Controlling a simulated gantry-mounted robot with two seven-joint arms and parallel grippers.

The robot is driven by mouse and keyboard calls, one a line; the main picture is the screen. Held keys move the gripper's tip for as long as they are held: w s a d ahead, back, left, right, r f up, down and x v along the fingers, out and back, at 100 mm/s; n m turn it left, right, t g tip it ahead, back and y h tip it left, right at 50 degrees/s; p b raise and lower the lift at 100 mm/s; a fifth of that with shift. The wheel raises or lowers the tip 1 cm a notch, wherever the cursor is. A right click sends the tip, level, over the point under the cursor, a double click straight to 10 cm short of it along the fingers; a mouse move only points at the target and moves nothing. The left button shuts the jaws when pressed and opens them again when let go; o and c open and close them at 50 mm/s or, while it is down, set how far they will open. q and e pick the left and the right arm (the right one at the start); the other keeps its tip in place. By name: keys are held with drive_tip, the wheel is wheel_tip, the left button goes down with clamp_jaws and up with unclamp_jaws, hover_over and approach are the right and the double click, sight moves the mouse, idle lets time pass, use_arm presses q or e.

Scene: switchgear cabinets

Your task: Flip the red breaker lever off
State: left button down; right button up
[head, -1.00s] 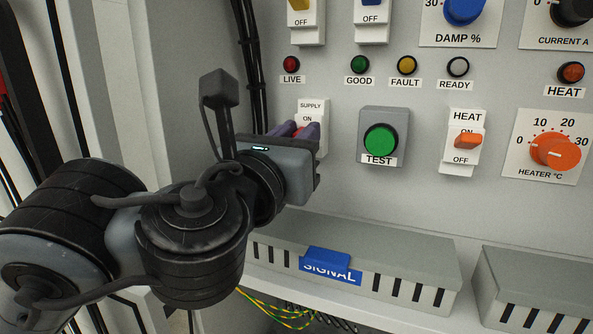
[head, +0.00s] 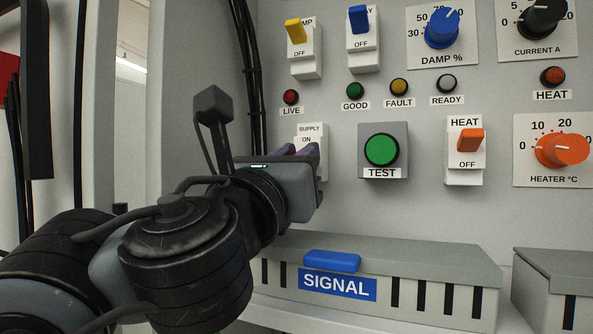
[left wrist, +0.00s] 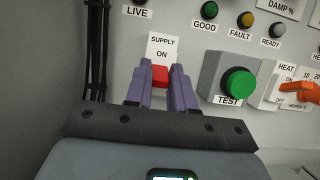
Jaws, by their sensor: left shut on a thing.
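The white SUPPLY breaker (head: 313,131) is on the panel, left of the green TEST button. Its red lever (left wrist: 160,76) shows in the left wrist view between the purple fingers, just below the ON marking. In the head view the lever is hidden behind my gripper. My left gripper (head: 299,151) is at the breaker, and in the left wrist view its two fingers (left wrist: 160,80) are shut on the red lever, one on each side. The lower part of the breaker is hidden by the gripper. My right gripper is not in view.
The green TEST button (head: 381,150) and the HEAT breaker with an orange lever (head: 470,140) are to the right. Yellow (head: 295,31) and blue (head: 358,19) levers are above. A grey SIGNAL duct (head: 400,262) juts out below. Black cables (head: 250,75) run down the left.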

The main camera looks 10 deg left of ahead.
use_arm(q)
drive_tip(key=shift+w+f, duration=0.1)
drive_tip(key=shift+f, duration=0.05)
drive_tip(key=c, duration=1)
unclamp_jaws()
drive_tip(key=shift+o, duration=0.2)
drive_tip(key=shift+s, duration=0.2)
drive_tip(key=v, duration=0.8)
drive_tip(key=shift+s+b, duration=0.1)
drive_tip(key=shift+b, duration=0.3)
drive_tip(key=shift+s+f, duration=0.2)
drive_tip(key=shift+s, duration=0.4)
drive_tip(key=shift+s+a+f, duration=0.2)
drive_tip(key=shift+s+a, duration=0.05)
drive_tip(key=shift+s, duration=0.25)
